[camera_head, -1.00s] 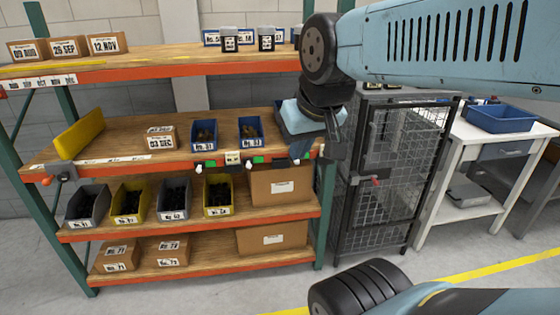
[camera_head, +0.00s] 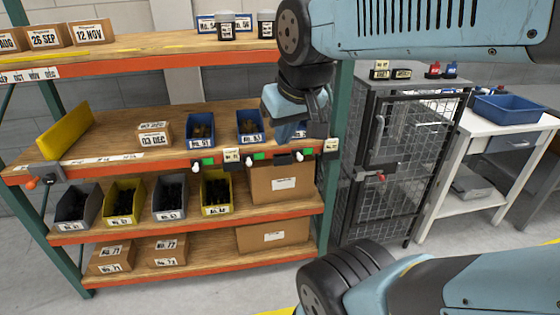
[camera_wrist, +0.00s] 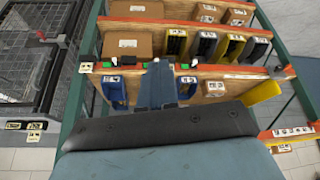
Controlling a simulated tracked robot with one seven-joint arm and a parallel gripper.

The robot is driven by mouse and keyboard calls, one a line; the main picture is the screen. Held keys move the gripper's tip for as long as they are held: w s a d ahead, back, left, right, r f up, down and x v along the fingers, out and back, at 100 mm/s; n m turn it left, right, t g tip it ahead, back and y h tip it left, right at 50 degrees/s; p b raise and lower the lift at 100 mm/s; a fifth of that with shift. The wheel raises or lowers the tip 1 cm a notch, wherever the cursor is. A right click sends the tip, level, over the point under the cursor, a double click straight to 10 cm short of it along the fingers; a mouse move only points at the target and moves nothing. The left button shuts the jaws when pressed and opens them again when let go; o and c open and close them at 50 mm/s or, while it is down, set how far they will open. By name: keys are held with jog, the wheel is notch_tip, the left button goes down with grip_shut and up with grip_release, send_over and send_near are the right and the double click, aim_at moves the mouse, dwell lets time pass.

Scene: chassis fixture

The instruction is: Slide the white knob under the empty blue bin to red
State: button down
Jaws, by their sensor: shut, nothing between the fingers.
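Two blue bins, a left one (camera_head: 200,130) with brown contents and a middle one (camera_head: 249,127) with dark contents, stand on the middle shelf. A right blue bin shows in the wrist view (camera_wrist: 115,92); its inside is too small to judge. Along the shelf edge are a left white knob (camera_head: 195,168), a middle one (camera_head: 248,161) and a right one (camera_head: 299,156), each beside a green patch. No red shows beside them. My gripper (camera_head: 287,136) is shut and empty in front of the shelf's right part. In the wrist view its fingertips (camera_wrist: 157,64) overlap the slider row; contact is unclear.
The lower shelf holds grey and yellow bins (camera_head: 123,202) and a cardboard box (camera_head: 282,184). A green upright (camera_head: 333,190) stands just right of the sliders, with a wire cage (camera_head: 395,150) beyond. A yellow panel (camera_head: 65,130) is at the left.

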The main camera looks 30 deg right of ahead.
aim_at(299, 156)
jog(key=w+d+f+n+g+h, duration=0.4)
jog(key=w+d+f+h, duration=0.1)
jog(key=w+f, duration=0.35)
jog(key=w+d+f+n+g+h, duration=0.4)
jog(key=w+d+f+g+h, duration=0.15)
jog(key=w+f, duration=0.3)
jog(key=w+a+f+n+t+h, duration=0.1)
jog(key=w+f+n+t+h, duration=0.3)
jog(key=f, duration=0.6)
jog(key=w+a+f+n+t+h, duration=0.1)
jog(key=w+f+n+t+h, duration=0.3)
jog(key=w+f+n+t, duration=0.2)
notch_tip(299, 156, down, 4)
jog(key=w+n, duration=0.2)
jog(key=n, duration=0.1)
jog(key=shift+a, duration=0.3)
jog(key=shift+t+h, duration=0.25)
jog(key=x, duration=1.4)
jog(key=shift+r, duration=0.1)
